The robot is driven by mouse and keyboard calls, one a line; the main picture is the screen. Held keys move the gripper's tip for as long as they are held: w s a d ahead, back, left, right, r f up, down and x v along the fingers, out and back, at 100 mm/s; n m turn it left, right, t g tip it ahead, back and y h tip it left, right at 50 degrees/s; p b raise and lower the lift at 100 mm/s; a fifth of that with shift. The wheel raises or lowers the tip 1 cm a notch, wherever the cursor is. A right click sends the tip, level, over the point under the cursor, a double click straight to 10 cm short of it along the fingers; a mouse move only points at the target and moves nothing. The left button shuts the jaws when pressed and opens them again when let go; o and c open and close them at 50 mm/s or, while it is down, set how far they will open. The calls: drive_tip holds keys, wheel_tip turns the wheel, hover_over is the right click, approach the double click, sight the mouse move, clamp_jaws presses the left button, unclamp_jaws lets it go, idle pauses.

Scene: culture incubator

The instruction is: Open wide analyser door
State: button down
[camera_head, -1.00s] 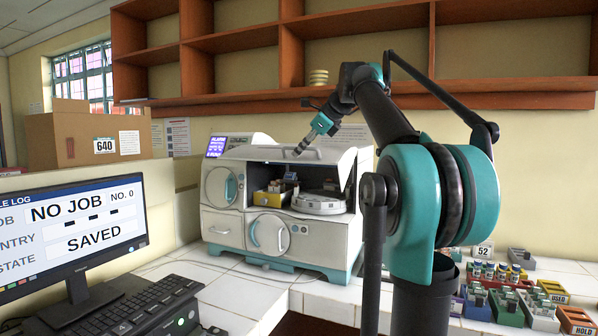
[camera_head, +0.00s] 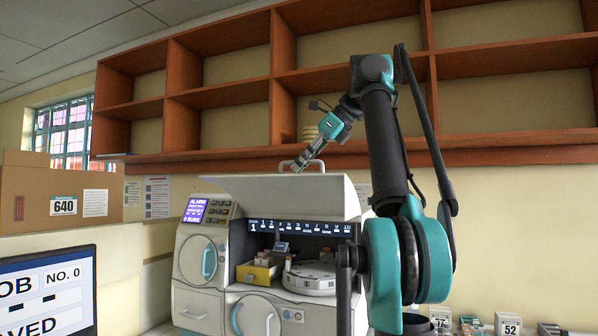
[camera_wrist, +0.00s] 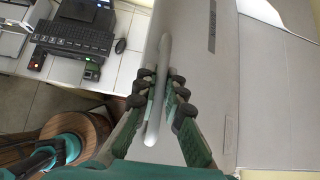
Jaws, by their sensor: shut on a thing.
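The wide analyser door is a pale grey panel (camera_head: 285,196) raised and tilted above the open front bay of the white analyser (camera_head: 205,300). Its bar handle (camera_head: 285,165) stands at the upper edge. My gripper (camera_head: 301,162) reaches down to this handle from the upper right. In the wrist view, my gripper's dark padded fingers (camera_wrist: 158,92) are shut on the handle (camera_wrist: 163,55), one on each side, with the door's face (camera_wrist: 215,100) behind. Inside the bay are a round white carousel (camera_head: 308,279) and a yellow tray (camera_head: 258,271).
Wooden shelves (camera_head: 350,158) hang close above and behind my arm. A monitor (camera_head: 45,295) stands at the left; a keyboard (camera_wrist: 75,37) shows in the wrist view. A cardboard box (camera_head: 60,200) is far left. Small racks (camera_head: 507,324) lie at the lower right.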

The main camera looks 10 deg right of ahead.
drive_tip(key=shift+r, duration=0.1)
idle(0.3)
drive_tip(key=c, duration=1.6)
unclamp_jaws()
drive_tip(key=shift+s+d+r, duration=0.15)
drive_tip(key=shift+d+r, duration=0.2)
drive_tip(key=shift+d, duration=0.05)
drive_tip(key=s+d, duration=0.6)
drive_tip(key=d, duration=0.4)
drive_tip(key=shift+s, duration=0.4)
drive_tip(key=shift+c, duration=0.4)
